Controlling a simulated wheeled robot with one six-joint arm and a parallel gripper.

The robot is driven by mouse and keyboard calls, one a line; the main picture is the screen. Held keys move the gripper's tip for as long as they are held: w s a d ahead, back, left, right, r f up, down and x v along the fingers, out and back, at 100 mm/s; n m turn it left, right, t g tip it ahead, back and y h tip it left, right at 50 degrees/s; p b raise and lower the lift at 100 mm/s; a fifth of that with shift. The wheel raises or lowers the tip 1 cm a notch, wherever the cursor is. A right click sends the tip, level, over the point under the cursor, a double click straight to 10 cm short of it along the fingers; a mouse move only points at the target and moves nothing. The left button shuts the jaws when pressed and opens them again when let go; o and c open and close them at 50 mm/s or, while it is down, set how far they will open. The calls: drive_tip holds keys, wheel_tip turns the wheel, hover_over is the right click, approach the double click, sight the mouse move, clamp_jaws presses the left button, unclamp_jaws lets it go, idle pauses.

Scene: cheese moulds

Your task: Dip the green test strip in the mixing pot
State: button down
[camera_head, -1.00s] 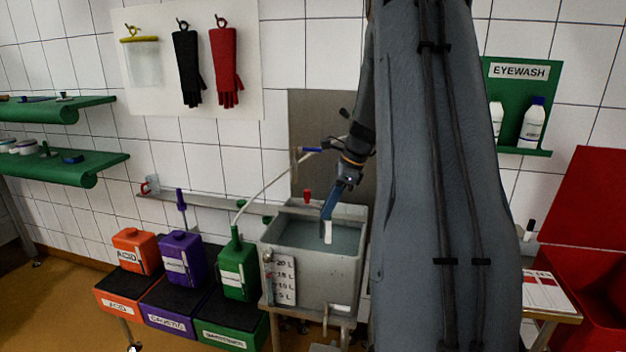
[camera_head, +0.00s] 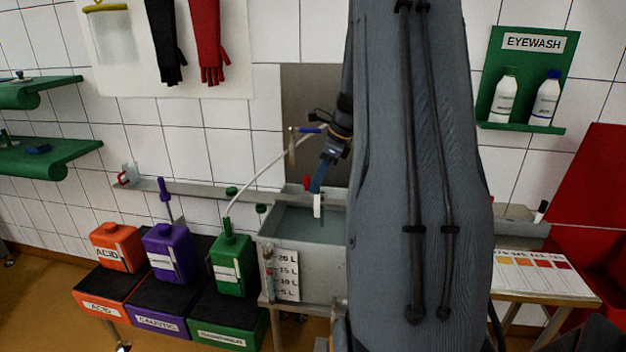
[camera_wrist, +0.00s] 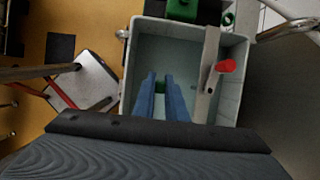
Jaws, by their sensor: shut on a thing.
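The mixing pot (camera_head: 328,262) is a grey square tank part full of grey-green liquid (camera_head: 296,228). My arm hides its right side in the head view. In the wrist view the pot (camera_wrist: 243,70) lies beneath my gripper. My gripper (camera_head: 317,193) has blue fingers, pointing down over the pot and shut on the test strip (camera_head: 317,207). The strip's lower part looks white and hangs below the fingertips. In the wrist view a small green patch of the strip (camera_wrist: 159,87) shows between the fingers (camera_wrist: 160,80). I cannot tell whether its lower end touches the liquid.
A red-handled part (camera_wrist: 226,66) and a grey bar (camera_wrist: 208,60) cross the pot's rim. Orange (camera_head: 116,247), purple (camera_head: 170,252) and green (camera_head: 233,265) canisters stand to the left. A colour chart (camera_head: 540,274) lies on a table at right. An eyewash shelf (camera_head: 520,126) hangs above.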

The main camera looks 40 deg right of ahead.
wheel_tip(320, 180, down, 3)
drive_tip(key=shift+r+b, duration=0.15)
drive_tip(key=shift+b, duration=0.7)
wheel_tip(320, 180, down, 13)
drive_tip(key=b, duration=0.5)
idle(1.8)
